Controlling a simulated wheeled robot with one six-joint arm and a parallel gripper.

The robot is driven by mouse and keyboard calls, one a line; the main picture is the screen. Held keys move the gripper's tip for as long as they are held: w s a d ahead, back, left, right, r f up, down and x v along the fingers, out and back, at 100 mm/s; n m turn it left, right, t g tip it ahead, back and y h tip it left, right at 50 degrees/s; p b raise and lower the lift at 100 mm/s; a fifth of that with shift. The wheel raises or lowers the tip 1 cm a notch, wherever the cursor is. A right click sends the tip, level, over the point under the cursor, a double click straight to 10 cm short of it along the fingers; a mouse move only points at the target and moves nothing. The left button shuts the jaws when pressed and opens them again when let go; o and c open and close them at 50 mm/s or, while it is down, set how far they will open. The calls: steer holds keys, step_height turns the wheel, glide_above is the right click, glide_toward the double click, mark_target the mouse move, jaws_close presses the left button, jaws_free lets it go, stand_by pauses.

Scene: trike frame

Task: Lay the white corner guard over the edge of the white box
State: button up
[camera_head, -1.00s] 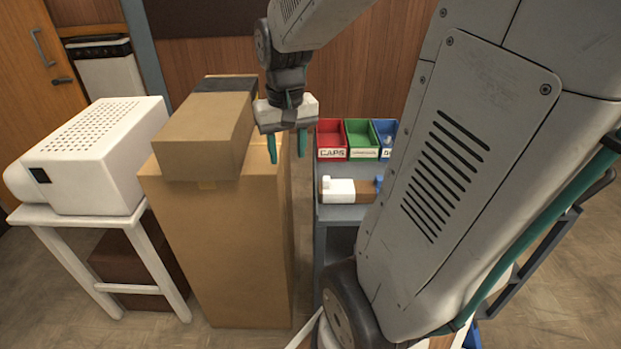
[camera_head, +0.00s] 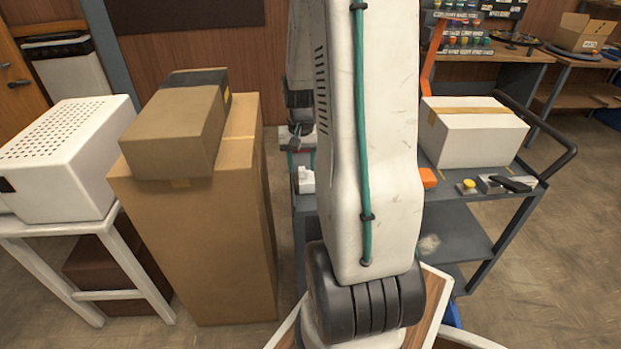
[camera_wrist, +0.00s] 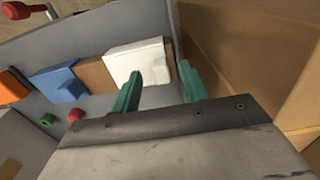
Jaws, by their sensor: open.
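The white corner guard (camera_wrist: 137,62) sits on a brown bar (camera_wrist: 97,74) on the grey cart top in the wrist view. In the head view a piece of the guard (camera_head: 307,180) shows beside my arm, which hides the rest. My gripper (camera_wrist: 160,69) is open and empty. In the wrist view its left green finger overlaps the guard's lower right part, and its right finger is just right of it; I cannot tell whether they touch. The white box (camera_head: 470,140), with brown tape on top, stands on the cart, right of my arm.
A blue guard (camera_wrist: 57,82) and an orange piece (camera_wrist: 12,86) lie left of the white guard. A tall cardboard box (camera_head: 215,250) stands left of the cart (camera_head: 452,226). A yellow-topped item (camera_head: 467,187) and dark-handled tool (camera_head: 512,184) lie before the white box.

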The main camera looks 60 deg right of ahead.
steer(key=shift+f, duration=0.65)
jaws_close()
steer(key=shift+r, duration=0.1)
